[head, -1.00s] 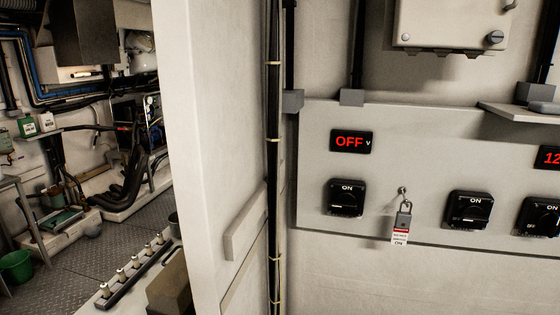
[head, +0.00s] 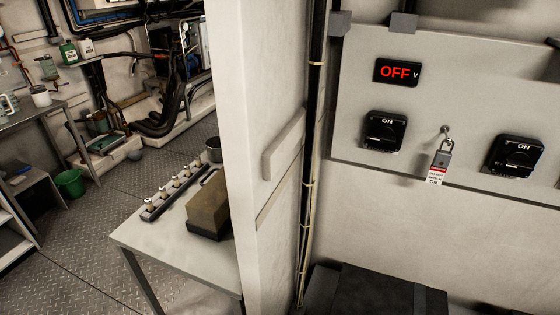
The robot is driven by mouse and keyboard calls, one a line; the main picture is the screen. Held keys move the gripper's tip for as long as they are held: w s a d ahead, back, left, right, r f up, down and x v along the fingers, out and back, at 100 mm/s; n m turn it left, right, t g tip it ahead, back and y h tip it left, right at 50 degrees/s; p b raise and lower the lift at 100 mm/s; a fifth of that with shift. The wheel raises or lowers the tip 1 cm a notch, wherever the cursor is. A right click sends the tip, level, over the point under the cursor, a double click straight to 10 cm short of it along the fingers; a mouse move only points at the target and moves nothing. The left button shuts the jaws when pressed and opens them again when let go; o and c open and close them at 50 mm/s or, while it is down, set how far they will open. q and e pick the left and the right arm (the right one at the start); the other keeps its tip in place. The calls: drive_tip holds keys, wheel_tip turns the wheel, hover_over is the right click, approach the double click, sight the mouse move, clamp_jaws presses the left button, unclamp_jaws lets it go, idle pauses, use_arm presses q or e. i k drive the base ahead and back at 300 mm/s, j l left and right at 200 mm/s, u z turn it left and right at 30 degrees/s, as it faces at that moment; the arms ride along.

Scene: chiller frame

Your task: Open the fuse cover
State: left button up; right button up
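No part in the head view can be surely told as the fuse cover. A pale wall panel (head: 350,120) at the right carries a red OFF display (head: 397,72) and two black rotary switches, the left switch (head: 385,131) and the right switch (head: 515,156), both marked ON. A padlock with a tag (head: 440,160) hangs between them. A tan block-like box with a dark base (head: 209,206) lies on a table behind the partition. Neither of my grippers is in view.
A pale partition (head: 262,70) with black pipes stands between table and panel. The table (head: 170,240) also bears a strip of several pegs (head: 173,193) and a pot (head: 214,149). A dark box top (head: 375,290) lies below the panel. Metal floor (head: 90,215) is open at left.

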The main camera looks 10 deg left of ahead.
sight(195, 217)
drive_tip(key=i+j+z, duration=0.25)
drive_tip(key=j+z, duration=0.25)
drive_tip(key=j, duration=1.2)
drive_tip(key=k+j+z, duration=0.1)
drive_tip(key=j+z, duration=0.4)
drive_tip(key=j, duration=1.2)
